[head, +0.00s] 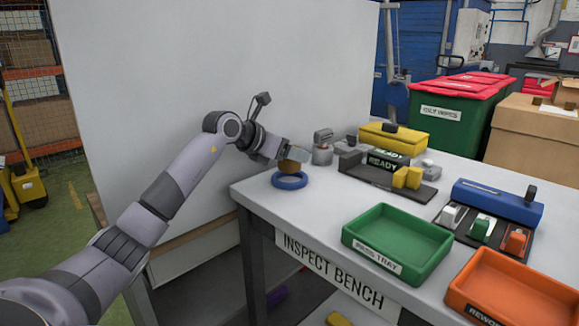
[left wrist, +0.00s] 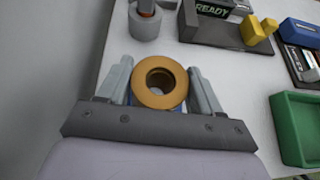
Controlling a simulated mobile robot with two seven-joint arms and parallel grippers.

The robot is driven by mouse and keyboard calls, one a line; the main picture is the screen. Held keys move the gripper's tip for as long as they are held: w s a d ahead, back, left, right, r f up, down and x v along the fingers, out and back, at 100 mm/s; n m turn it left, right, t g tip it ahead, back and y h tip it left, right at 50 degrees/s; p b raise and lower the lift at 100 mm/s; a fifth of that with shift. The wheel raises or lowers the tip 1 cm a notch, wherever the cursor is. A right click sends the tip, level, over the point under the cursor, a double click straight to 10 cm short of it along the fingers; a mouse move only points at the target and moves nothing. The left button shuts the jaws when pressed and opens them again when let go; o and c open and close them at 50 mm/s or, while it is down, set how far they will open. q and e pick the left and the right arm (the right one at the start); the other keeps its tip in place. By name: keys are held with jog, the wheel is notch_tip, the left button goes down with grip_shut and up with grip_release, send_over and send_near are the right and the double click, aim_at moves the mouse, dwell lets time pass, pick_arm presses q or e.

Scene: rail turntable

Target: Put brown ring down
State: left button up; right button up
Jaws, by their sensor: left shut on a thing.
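My left gripper (head: 293,157) is shut on the brown ring (head: 289,166) near the bench's left corner. In the left wrist view the brown ring (left wrist: 140,92) sits between the two fingers with its hole facing the camera. A blue ring (head: 290,181) lies flat on the bench right below the brown ring. I cannot tell whether the two touch. In the left wrist view the brown ring hides most of the blue one. My right gripper is not in view.
The inspect bench (head: 319,204) holds a grey cylindrical fixture (head: 322,152) just behind the gripper. A dark fixture with a READY display (head: 386,160) stands to its right. A green tray (head: 398,235) and an orange tray (head: 510,290) stand at the front right. A white panel rises behind.

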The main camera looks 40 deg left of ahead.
pick_arm(q)
jog(key=shift+f, duration=1.6)
jog(key=shift+f+b, duration=0.15)
jog(key=shift+b, duration=0.15)
jog(key=o, duration=1.4)
jog(key=shift+f, duration=0.1)
jog(key=shift+o, duration=0.2)
jog(key=shift+r, duration=0.25)
jog(key=b+v, duration=0.1)
jog(key=v, duration=0.9)
jog(key=shift+s, duration=0.4)
jog(key=shift+s+a+r, duration=0.1)
jog(key=shift+s+r, duration=0.25)
jog(key=shift+s, duration=0.15)
